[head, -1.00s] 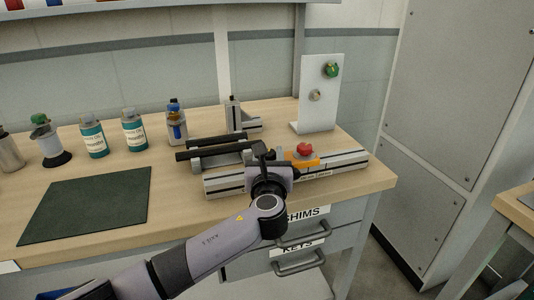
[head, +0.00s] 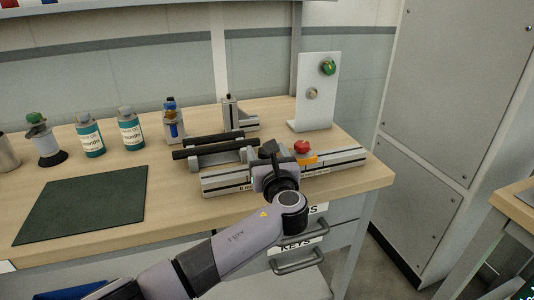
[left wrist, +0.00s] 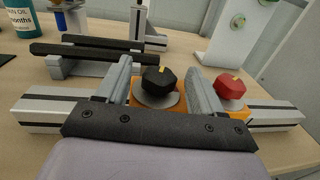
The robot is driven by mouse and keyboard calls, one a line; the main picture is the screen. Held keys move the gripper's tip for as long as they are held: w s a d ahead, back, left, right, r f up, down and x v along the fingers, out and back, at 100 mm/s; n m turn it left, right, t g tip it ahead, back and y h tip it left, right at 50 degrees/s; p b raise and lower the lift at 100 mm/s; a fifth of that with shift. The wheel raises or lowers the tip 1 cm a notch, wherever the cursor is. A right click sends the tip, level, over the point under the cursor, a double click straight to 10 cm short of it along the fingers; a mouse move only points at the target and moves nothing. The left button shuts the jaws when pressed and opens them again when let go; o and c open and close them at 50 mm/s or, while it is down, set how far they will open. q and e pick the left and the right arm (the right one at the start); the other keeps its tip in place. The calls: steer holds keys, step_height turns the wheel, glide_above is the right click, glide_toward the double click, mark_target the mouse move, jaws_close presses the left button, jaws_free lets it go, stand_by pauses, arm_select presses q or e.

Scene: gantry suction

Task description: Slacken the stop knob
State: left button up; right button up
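A black faceted knob (left wrist: 158,80) with a yellow mark sits on a grey disc and an orange block in the left wrist view. A red knob (left wrist: 230,84) on another orange block stands to its right. The red knob (head: 302,147) also shows in the head view. Both are on a silver rail (head: 340,160). My left gripper (left wrist: 158,68) is open, its two fingers on either side of the black knob, with gaps showing. In the head view my left gripper (head: 272,162) is over the rail and largely hides the black knob. My right gripper is out of view.
Two black bars (head: 215,147) lie behind the rail. An upright white plate (head: 318,95) with a green knob stands at the back right. Bottles (head: 131,130) stand at the back left. A dark green mat (head: 80,207) lies flat at the left.

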arm_select(q)
steer(key=shift+s, duration=0.1)
steer(key=s+d, duration=0.1)
steer(key=s, duration=0.5)
steer(key=shift+s+d+p, duration=0.2)
steer(key=shift+s+p, duration=0.15)
steer(key=shift+s, duration=0.05)
steer(key=shift+s, duration=0.1)
stand_by(0.3)
